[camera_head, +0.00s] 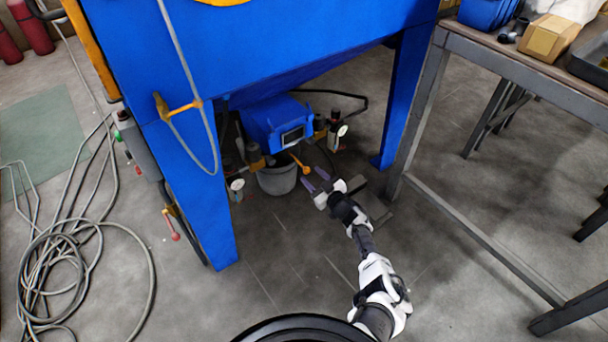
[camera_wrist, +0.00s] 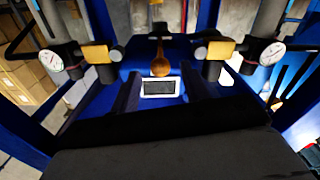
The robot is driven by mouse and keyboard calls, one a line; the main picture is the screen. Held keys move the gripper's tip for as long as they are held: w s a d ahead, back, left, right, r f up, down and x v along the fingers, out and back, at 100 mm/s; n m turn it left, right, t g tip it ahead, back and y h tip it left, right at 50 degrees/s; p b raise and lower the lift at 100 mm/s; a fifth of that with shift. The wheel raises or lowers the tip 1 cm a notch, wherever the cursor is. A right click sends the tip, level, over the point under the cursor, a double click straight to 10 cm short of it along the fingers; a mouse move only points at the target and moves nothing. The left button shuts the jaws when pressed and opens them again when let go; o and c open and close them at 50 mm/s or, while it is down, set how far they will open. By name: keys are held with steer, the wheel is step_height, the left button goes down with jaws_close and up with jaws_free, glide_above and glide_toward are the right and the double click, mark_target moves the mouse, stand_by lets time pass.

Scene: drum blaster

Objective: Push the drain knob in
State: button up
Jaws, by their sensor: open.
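An orange knob on a thin stem (camera_head: 301,164), which looks like the drain knob, sticks out below the blue box under the blaster cabinet. In the wrist view the knob (camera_wrist: 161,66) is a rounded orange-brown end, seen between my fingers, above a white-framed panel. My gripper (camera_head: 315,181) is open and empty, with its fingers apart, in front of and slightly below right of the knob in the head view. The fingers appear clear of the knob. The exact gap in depth cannot be told.
A grey bucket (camera_head: 276,179) stands under the blue box (camera_head: 268,122). Gauges (camera_head: 237,184) and fittings flank the box. A blue cabinet leg (camera_head: 200,190) stands left, and a table (camera_head: 480,60) right. Coiled hose (camera_head: 60,265) lies left. Floor in front is clear.

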mark_target(304, 167)
steer(key=b+x, duration=0.1)
steer(key=x, duration=0.1)
steer(key=b+x, duration=0.1)
steer(key=x, duration=0.1)
steer(key=shift+f, duration=0.2)
steer(key=shift+w+a+r+b, duration=0.25)
steer(key=shift+w+a+b, duration=0.2)
steer(key=shift+w+b, duration=0.25)
jaws_close()
